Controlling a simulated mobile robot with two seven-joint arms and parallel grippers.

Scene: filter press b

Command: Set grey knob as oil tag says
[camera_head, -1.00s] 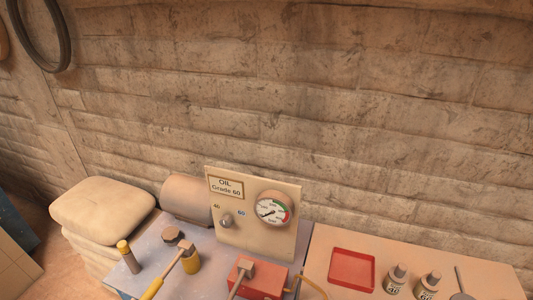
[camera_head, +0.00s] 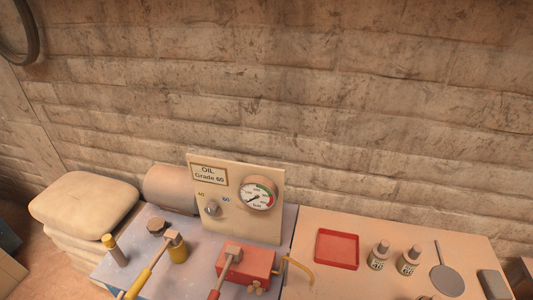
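The grey knob (camera_head: 212,208) sits on the lower left of an upright beige panel (camera_head: 237,226). A yellow "40" mark is to its upper left and a blue "60" mark to its upper right. Its pointer direction is too small to tell. The oil tag (camera_head: 209,174) above the knob reads "OIL Grade 60". A round gauge (camera_head: 256,196) with green and red bands is to the right of the knob. Neither of my grippers is in view.
A red box with a lever (camera_head: 248,262) and yellow-handled levers (camera_head: 138,285) stand before the panel. On the right table are a red tray (camera_head: 337,249), two labelled bottles (camera_head: 378,256) (camera_head: 408,261) and a round grey paddle (camera_head: 447,280). A stone wall (camera_head: 330,110) stands behind.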

